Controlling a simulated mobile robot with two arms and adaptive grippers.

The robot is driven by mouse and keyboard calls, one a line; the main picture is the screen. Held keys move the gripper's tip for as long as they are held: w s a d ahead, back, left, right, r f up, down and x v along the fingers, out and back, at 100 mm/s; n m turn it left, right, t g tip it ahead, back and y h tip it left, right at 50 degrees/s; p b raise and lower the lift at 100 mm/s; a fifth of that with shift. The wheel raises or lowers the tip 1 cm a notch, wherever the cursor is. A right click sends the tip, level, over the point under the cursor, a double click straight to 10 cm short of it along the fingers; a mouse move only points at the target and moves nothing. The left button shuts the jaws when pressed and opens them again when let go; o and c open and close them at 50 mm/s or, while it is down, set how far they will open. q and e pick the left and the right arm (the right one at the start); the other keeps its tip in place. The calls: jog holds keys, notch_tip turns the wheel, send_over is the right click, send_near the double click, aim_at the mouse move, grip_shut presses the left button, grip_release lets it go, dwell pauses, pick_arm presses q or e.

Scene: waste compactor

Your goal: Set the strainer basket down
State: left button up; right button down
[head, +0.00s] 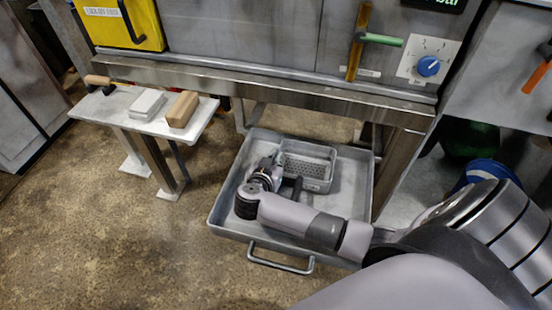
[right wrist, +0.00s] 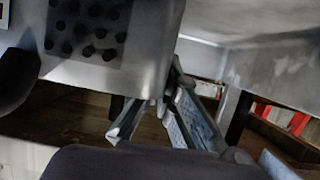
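The strainer basket (head: 316,181) is a grey rectangular metal basket with a perforated inside. In the head view it sits upright within the outline of a shallow grey tray (head: 228,215); I cannot tell whether its base touches the tray floor. A dark handle-like part (head: 297,188) shows at its near side. My right gripper (head: 274,160) is at the basket's left end. In the right wrist view the basket wall (right wrist: 105,72) fills the upper left, close to my right fingers (right wrist: 162,108). Whether they grip its edge is unclear. My left gripper is out of view.
The tray has a front bar handle (head: 281,265) and stands below the machine's metal frame (head: 290,92). A side table (head: 150,122) at left carries a brush and blocks. A blue bucket (head: 488,170) is at right. The floor at left is clear.

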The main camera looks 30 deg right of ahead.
jog(key=c, duration=2.3)
grip_release()
jog(key=shift+f, duration=0.1)
jog(key=o, duration=0.5)
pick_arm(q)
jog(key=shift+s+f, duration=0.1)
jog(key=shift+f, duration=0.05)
